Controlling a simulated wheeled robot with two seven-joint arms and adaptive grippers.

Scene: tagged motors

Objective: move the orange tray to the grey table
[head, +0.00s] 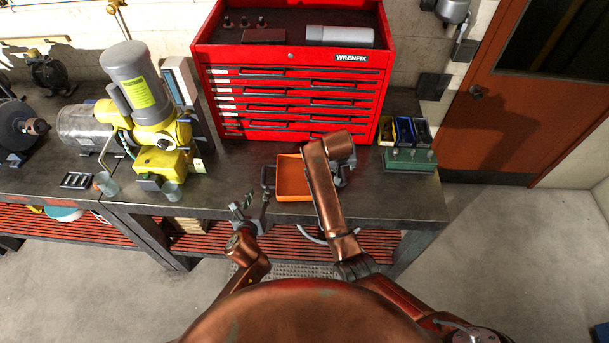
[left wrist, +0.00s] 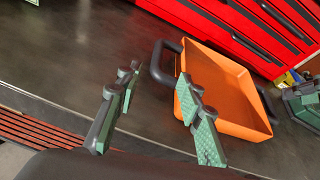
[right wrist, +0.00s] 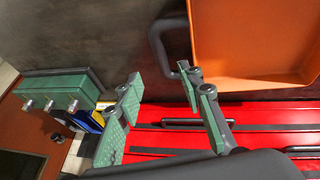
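The orange tray (head: 290,180) lies on the dark workbench (head: 410,196), in front of the red tool chest. Its left handle (left wrist: 160,62) is black and shows in the left wrist view; my open left gripper (head: 246,207) is short of it and empty. In the head view my right arm covers the tray's right side. In the right wrist view the other black handle (right wrist: 158,42) lies just beyond the fingertips of my right gripper (right wrist: 165,82), which is open and empty. I cannot make out a separate grey table in these views.
The red tool chest (head: 292,95) stands close behind the tray. A green block with pegs (head: 410,161) and small bins (head: 404,131) are to the right. A yellow machine (head: 155,130) stands at left. Bare bench lies between it and the tray.

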